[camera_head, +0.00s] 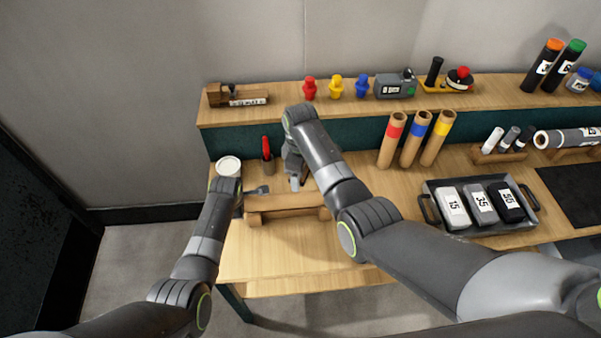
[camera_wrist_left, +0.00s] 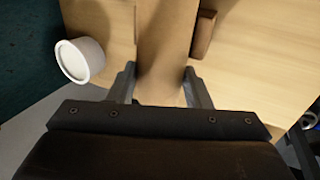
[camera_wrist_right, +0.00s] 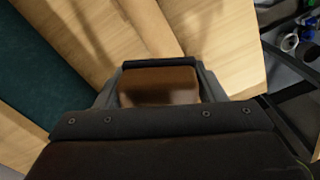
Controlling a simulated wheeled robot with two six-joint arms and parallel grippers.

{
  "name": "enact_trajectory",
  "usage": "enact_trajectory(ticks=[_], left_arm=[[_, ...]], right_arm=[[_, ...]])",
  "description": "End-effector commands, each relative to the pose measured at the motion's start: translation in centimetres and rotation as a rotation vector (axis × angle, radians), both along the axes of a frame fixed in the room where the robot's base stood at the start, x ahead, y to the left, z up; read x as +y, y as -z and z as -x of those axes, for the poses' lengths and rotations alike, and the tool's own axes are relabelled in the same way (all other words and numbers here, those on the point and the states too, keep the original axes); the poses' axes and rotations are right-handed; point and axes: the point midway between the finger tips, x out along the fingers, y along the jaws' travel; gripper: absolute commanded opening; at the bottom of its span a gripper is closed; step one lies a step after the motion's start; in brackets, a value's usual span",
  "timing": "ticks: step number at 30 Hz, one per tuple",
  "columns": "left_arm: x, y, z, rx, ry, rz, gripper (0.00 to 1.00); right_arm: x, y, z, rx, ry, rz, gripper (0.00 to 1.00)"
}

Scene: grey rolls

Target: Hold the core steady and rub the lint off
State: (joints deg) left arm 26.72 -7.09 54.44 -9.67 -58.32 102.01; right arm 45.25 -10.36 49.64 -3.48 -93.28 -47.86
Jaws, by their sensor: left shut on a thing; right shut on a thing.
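The core, a tan cardboard tube (camera_head: 285,203), lies level along the near left part of the bench; it also shows in the left wrist view (camera_wrist_left: 167,35). My left gripper (camera_head: 255,194) is at its left end, with its fingers (camera_wrist_left: 160,88) on either side of the tube, shut on it. My right gripper (camera_head: 297,183) is over the core's right part, shut on a brown block (camera_wrist_right: 158,86) with a dark far edge. In the right wrist view the core (camera_wrist_right: 150,25) runs beyond the block. Contact between block and core is hidden. I cannot make out lint.
A white round tub (camera_head: 228,165) stands left of the core. A red-handled tool (camera_head: 266,148) stands behind it. Colour-banded tubes (camera_head: 418,140) and a dark tray (camera_head: 470,226) are to the right. The bench front (camera_head: 290,262) is clear.

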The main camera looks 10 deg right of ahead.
Motion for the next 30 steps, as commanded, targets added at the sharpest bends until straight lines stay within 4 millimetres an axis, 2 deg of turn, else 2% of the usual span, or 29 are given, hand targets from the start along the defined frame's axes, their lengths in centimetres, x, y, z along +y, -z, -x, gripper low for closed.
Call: enact_trajectory(ticks=[5,6,12,23,30], left_arm=[[0.0,0.0,0.0,-0.001,0.0,0.0,0.2],[0.0,0.0,0.0,-0.001,0.0,0.0,0.46],[0.0,0.0,0.0,-0.001,0.0,0.0,0.7],[0.0,-0.3,0.1,-0.001,0.0,0.001,0.7],[-0.1,-2.1,0.8,-0.002,-0.001,0.001,0.7]], right_arm=[[0.0,0.0,0.0,0.0,0.0,0.0,0.27],[0.0,0.0,0.0,0.0,0.0,0.0,0.27],[0.0,0.0,0.0,0.0,0.0,0.0,0.27],[0.0,0.0,0.0,0.0,0.0,0.0,0.27],[0.0,0.0,0.0,0.0,0.0,0.0,0.27]])
